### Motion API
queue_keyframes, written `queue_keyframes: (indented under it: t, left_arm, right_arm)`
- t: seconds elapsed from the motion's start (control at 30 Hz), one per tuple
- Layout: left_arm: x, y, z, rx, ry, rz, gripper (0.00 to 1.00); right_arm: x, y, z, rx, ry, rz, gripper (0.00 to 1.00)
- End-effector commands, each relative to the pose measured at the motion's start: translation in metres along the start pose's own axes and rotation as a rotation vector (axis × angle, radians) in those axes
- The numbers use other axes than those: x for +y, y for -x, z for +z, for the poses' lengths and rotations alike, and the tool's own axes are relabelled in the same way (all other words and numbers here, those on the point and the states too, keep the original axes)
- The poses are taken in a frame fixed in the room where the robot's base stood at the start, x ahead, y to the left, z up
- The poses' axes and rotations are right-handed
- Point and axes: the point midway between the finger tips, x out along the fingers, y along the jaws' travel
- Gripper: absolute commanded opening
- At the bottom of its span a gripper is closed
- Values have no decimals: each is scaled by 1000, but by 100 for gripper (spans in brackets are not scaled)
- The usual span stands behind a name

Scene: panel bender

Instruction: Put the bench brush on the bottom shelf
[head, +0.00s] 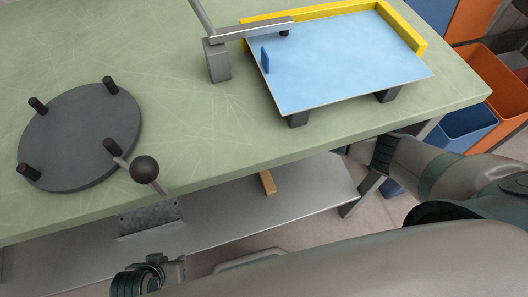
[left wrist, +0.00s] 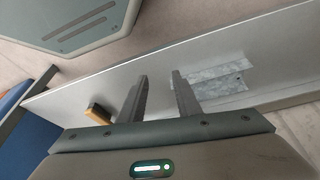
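The bench brush appears as a small wooden-brown block (head: 267,182) on the grey bottom shelf (head: 310,185), partly hidden by the tabletop edge. In the left wrist view the brush (left wrist: 97,110) shows with a dark underside, lying on the shelf (left wrist: 120,75) left of my fingers. My left gripper (head: 160,272) is at the bottom left of the head view. In the left wrist view its two fingers (left wrist: 160,80) stand apart over the shelf with nothing between them, clear of the brush. My right gripper is not visible; an arm of mine passes below the tabletop at right.
A grey metal piece (head: 150,218) lies on the shelf, left of the brush in the head view. The green tabletop (head: 190,120) overhangs the shelf and carries a dark round plate (head: 75,140) and a blue sheet (head: 340,60). Blue and orange bins (head: 465,125) stand at right.

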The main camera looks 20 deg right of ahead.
Motion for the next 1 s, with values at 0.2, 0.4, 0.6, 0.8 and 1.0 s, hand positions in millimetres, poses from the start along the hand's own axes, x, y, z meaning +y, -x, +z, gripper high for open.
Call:
queue_keyframes:
  t: [0.2, 0.4, 0.6, 0.8, 1.0]
  left_arm:
    - [-11, -15, 12, -75, 5, -24, 30]
    - [-15, -23, 18, -103, 7, -33, 30]
    - [-16, -24, 19, -105, 7, -34, 30]
    - [-16, -24, 19, -105, 7, -34, 30]
    - [-16, -24, 19, -105, 7, -34, 30]
  right_arm:
    - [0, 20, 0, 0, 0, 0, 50]
    - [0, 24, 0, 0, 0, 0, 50]
    - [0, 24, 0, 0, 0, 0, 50]
    - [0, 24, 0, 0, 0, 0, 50]
    - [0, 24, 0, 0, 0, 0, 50]
